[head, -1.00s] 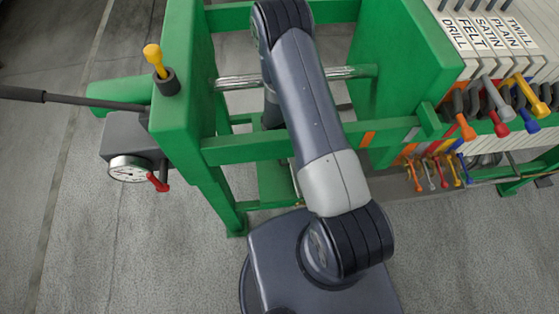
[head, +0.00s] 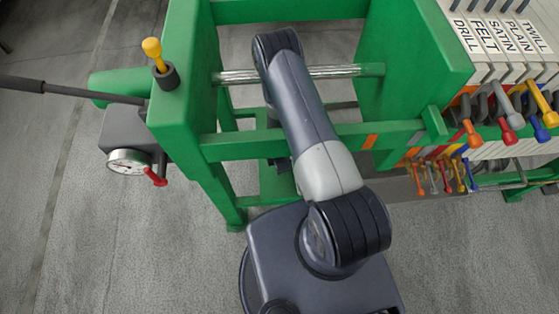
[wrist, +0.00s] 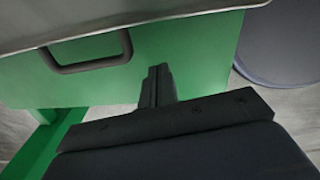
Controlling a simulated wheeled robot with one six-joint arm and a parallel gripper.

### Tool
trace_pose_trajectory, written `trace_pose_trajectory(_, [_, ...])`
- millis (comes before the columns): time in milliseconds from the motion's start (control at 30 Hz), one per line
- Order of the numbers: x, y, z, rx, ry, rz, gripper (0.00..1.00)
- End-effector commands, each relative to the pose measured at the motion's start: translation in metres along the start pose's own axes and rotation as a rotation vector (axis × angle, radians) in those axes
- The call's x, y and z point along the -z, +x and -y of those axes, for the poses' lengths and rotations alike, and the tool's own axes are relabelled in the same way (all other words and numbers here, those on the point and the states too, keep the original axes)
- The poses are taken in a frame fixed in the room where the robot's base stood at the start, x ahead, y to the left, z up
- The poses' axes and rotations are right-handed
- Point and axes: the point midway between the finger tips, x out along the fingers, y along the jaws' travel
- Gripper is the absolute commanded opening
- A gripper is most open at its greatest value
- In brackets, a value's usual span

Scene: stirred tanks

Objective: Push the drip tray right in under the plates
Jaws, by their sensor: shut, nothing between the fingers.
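In the wrist view a pale grey metal sheet with a straight rim (wrist: 185,20) crosses the top; it looks like the drip tray. A dark U-shaped handle (wrist: 88,68) shows at its edge, in front of a green panel (wrist: 195,60). My gripper (wrist: 158,72) is shut and empty, its fingertips right of the handle and apart from it in the picture. I cannot tell whether they touch the tray or the green panel. In the head view my arm hides the gripper. The labelled plates (head: 505,45) stand at the upper right.
A green frame (head: 300,140) with a shiny rod (head: 340,71) surrounds my arm. A gauge (head: 130,162) and a long lever (head: 70,92) are on the left. Coloured taps (head: 470,132) line the plates' front. Grey floor (head: 110,250) is open at lower left.

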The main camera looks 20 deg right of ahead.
Motion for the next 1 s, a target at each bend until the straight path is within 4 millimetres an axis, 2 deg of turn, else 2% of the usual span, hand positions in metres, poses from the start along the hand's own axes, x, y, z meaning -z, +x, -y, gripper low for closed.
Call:
trace_pose_trajectory(100, [-0.002,0.017,0.001,0.001,0.002,0.0,0.0])
trace_pose_trajectory(200, [-0.019,0.013,0.0,0.0,0.005,0.0,0.0])
trace_pose_trajectory(400, [-0.036,0.014,0.0,0.0,0.002,0.0,0.0])
trace_pose_trajectory(867, [-0.041,0.015,0.0,0.0,0.0,0.0,0.0])
trace_pose_trajectory(1000, [-0.048,0.017,-0.001,-0.001,0.003,0.0,0.0])
